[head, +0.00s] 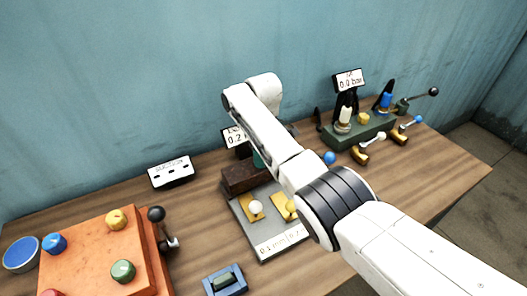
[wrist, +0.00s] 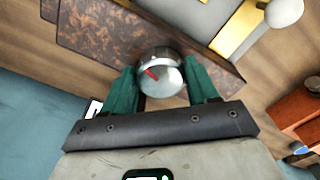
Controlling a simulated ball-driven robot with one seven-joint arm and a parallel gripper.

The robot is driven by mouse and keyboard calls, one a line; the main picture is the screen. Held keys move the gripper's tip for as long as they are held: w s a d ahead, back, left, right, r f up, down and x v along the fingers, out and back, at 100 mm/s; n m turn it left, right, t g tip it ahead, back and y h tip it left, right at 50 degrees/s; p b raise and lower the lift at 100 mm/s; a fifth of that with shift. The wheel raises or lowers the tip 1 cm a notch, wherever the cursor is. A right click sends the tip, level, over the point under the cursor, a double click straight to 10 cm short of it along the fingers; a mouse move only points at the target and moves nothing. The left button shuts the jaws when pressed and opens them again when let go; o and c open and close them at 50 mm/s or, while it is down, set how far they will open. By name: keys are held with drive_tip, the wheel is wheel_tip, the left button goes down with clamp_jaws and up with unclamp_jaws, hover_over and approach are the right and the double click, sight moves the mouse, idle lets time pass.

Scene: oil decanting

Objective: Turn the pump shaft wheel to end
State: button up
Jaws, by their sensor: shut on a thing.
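A round silver knob (wrist: 166,82) with a red mark on its face stands against a dark brown speckled block in the wrist view. My gripper (wrist: 162,76) has its two green fingers on either side of the knob and is shut on it. In the head view my arm hides the knob and most of the gripper; a little green shows beside the dark brown block (head: 243,178). I cannot tell from the frames whether this knob is the pump shaft wheel.
A grey plate (head: 252,232) with yellow parts and pale knobs lies in front of the block. An orange box (head: 88,262) with coloured knobs stands at the left. A green device (head: 358,134) with levers stands at the right. A small blue tray (head: 225,281) lies near the front.

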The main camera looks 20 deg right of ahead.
drive_tip(key=m, duration=0.4)
drive_tip(key=shift+r+m, duration=0.1)
drive_tip(key=shift+m, duration=0.2)
drive_tip(key=m, duration=0.3)
drive_tip(key=shift+a+m, duration=0.15)
drive_tip(key=shift+m, duration=0.15)
drive_tip(key=m, duration=0.4)
drive_tip(key=shift+m, duration=0.3)
drive_tip(key=m, duration=0.3)
drive_tip(key=shift+a+m, duration=0.15)
drive_tip(key=shift+m, duration=0.15)
drive_tip(key=m+b, duration=0.1)
drive_tip(key=m, duration=0.3)
drive_tip(key=shift+w+m, duration=0.1)
drive_tip(key=shift+m, duration=0.2)
drive_tip(key=m, duration=0.3)
drive_tip(key=shift+a+m+b, duration=0.1)
drive_tip(key=shift+m+b, duration=0.2)
drive_tip(key=m+b, duration=0.1)
drive_tip(key=m, duration=0.3)
drive_tip(key=shift+w, duration=0.15)
drive_tip(key=shift+w+m+b, duration=0.1)
drive_tip(key=shift+m+b, duration=0.3)
drive_tip(key=shift+m, duration=1.6)
